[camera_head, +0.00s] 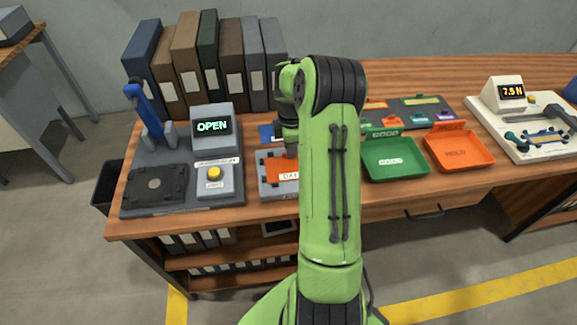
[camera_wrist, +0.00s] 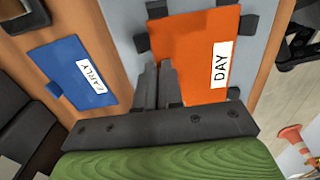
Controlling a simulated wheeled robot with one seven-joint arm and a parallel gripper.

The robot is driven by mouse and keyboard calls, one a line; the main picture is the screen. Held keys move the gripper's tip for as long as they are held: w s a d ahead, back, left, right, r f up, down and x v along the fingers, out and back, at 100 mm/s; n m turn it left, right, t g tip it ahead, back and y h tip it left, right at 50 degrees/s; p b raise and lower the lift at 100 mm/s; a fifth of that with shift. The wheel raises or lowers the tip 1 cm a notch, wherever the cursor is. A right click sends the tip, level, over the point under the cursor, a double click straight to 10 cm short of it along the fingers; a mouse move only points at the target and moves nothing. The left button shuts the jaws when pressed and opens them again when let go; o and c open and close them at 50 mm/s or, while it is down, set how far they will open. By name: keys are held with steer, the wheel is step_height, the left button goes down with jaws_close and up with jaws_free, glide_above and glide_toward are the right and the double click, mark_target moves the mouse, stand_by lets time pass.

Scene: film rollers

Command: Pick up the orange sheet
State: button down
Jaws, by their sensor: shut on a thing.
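The orange sheet (camera_wrist: 196,55) has a white label reading DAY. It lies on a light grey plate (camera_wrist: 118,22) with dark clips around its edges. In the head view the sheet (camera_head: 279,167) is partly hidden behind my arm. My gripper (camera_wrist: 158,70) has its narrow fingers close together at the sheet's left edge in the wrist view, shut on that edge. The exact grip spot is hidden between the fingers. I cannot tell any gap between the sheet and the plate.
A blue sheet (camera_wrist: 72,75) marked EARLY lies left of the plate. A grey station (camera_head: 214,125) with a screen reading OPEN stands to the left, with binders (camera_head: 190,60) behind. A green tray (camera_head: 395,160) and an orange tray (camera_head: 460,152) marked HOLD sit to the right.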

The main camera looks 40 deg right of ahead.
step_height(320, 180, up, 10)
steer(key=p, duration=0.3)
steer(key=shift+a+p, duration=0.1)
steer(key=shift+p, duration=0.2)
stand_by(0.9)
